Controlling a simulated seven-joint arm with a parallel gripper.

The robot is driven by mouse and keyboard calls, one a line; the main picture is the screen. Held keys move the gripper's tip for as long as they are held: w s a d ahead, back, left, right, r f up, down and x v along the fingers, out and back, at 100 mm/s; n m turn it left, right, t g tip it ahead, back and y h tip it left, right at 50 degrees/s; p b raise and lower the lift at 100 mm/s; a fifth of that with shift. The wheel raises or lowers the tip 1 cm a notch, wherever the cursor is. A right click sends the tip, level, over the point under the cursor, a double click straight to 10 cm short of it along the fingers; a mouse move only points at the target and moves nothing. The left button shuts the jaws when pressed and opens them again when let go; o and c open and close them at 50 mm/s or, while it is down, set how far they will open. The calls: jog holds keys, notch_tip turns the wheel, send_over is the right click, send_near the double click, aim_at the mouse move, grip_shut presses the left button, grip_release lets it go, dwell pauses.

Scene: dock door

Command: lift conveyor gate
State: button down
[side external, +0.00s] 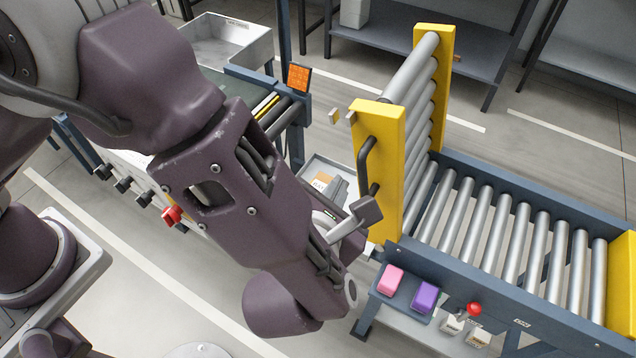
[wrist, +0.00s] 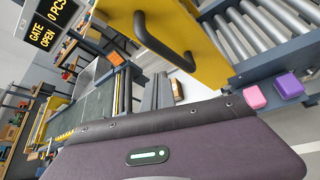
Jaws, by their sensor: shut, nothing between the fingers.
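The conveyor gate (side external: 390,165) is a roller section with yellow side plates. It stands raised, nearly upright, at the left end of the roller conveyor (side external: 490,225). Its black bar handle (side external: 366,165) is on the yellow plate facing me; the handle also shows in the wrist view (wrist: 165,45). My gripper (side external: 368,209) is shut and empty near the handle's lower end. In the wrist view the fingers (wrist: 158,90) show below the handle, apart from it. A sign (wrist: 52,22) in the wrist view reads "GATE OPEN" and "0 PCS".
A pink block (side external: 390,280) and a purple block (side external: 425,297) sit on the conveyor's near side, beside a red knob (side external: 474,309). A dark belt conveyor (wrist: 90,110) lies left of the gate. A grey tray (side external: 325,172) is behind my forearm. Floor is open behind the gate.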

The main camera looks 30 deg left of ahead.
jog(key=shift+d+r, duration=0.2)
jog(key=shift+d, duration=0.35)
